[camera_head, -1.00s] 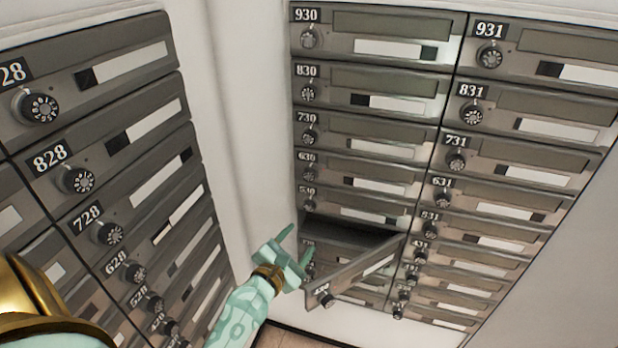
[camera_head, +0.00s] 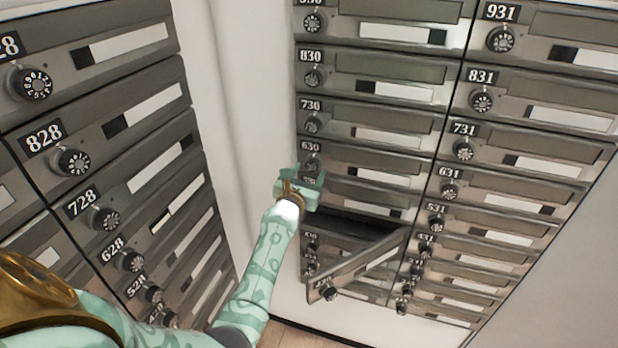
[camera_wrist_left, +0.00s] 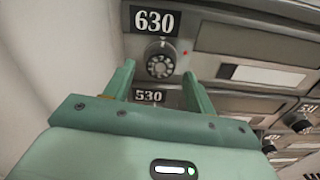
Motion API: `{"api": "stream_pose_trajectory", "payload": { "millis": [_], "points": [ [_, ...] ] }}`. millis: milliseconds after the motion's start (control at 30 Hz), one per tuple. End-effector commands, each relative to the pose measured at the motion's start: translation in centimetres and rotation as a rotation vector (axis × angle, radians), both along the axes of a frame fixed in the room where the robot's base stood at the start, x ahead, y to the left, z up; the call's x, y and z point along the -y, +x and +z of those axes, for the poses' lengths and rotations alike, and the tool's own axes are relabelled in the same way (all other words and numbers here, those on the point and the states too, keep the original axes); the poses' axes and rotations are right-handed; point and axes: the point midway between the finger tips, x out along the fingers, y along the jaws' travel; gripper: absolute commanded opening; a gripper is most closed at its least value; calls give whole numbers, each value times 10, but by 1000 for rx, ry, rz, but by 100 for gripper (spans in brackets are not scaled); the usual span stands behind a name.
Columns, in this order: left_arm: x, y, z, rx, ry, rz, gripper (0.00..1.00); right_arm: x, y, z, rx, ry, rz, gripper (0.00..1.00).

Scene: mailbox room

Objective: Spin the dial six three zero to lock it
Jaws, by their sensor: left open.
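The 630 mailbox has a dark, round, numbered dial (camera_wrist_left: 160,62) under its white-on-black label, with a small red light to the right of it. In the head view, the 630 label (camera_head: 311,147) shows above my left gripper (camera_head: 306,176), which partly covers the dial. In the left wrist view, my left gripper (camera_wrist_left: 161,84) is open, with its fingertips just below and to either side of the dial. I see nothing held between them, and I cannot tell whether a finger touches the dial. My right gripper is out of view.
Below the 530 box, a mailbox door (camera_head: 355,270) hangs open and juts out beside my left forearm. Closed mailboxes with dials fill the wall to the right and the left wall (camera_head: 130,130). A white corner panel (camera_head: 235,110) lies between them.

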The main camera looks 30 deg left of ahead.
Motion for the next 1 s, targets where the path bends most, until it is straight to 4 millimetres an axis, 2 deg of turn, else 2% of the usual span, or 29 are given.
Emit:
{"api": "stream_pose_trajectory", "payload": {
  "millis": [133, 367, 400, 500, 567, 1000],
  "points": [
    [-2, 9, -1, -1, 1, -1, 56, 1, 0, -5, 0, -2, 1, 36],
    [-2, 10, 1, 0, 1, 0, 56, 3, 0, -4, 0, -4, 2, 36],
    [-2, 10, 1, 0, 1, 0, 53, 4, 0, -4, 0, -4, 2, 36],
    [-2, 9, 1, 0, 2, 0, 25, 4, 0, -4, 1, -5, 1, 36],
    [-2, 9, 1, 0, 2, 0, 11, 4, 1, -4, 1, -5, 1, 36],
    [-3, 9, 1, -17, 73, 1, 11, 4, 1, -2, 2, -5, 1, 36]
  ]
}}
